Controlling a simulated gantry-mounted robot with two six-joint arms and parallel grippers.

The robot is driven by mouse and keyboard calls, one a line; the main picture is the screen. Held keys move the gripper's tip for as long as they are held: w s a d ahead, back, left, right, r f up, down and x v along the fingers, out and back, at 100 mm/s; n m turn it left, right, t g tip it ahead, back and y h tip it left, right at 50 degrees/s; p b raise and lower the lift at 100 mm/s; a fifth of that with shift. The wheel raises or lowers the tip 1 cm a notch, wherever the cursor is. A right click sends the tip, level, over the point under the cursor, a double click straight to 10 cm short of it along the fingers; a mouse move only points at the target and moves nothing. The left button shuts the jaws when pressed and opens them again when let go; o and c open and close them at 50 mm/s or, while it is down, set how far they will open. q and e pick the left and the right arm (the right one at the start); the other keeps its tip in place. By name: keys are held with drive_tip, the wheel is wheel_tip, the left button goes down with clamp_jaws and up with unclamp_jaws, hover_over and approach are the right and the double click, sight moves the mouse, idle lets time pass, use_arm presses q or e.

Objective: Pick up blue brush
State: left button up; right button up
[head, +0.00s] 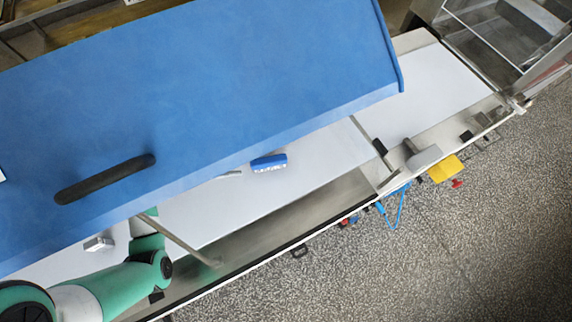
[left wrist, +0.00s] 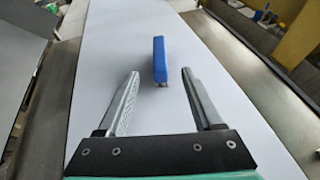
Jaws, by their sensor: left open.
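The blue brush (head: 268,162) lies on the white belt (head: 320,150), just beyond the edge of the blue hood. It also shows in the left wrist view (left wrist: 160,58), ahead of the jaws and lined up with the gap between them. My left gripper (left wrist: 161,72) is open, with nothing between its fingers. In the head view the hood hides most of it; a small grey tip shows left of the brush. My right gripper is in neither view.
The big blue hood (head: 220,80) with a black handle (head: 105,179) overhangs much of the belt. A metal rail (head: 300,225) runs along the front side. A yellow object (head: 445,168) is at the right. The belt around the brush is clear.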

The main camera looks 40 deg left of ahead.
sight(266, 160)
use_arm(q)
drive_tip(key=x, duration=0.5)
drive_tip(key=shift+w+d+f, duration=0.1)
drive_tip(key=shift+w+d, duration=0.15)
drive_tip(key=shift+w, duration=0.05)
drive_tip(key=shift+x, duration=2.75)
clamp_jaws()
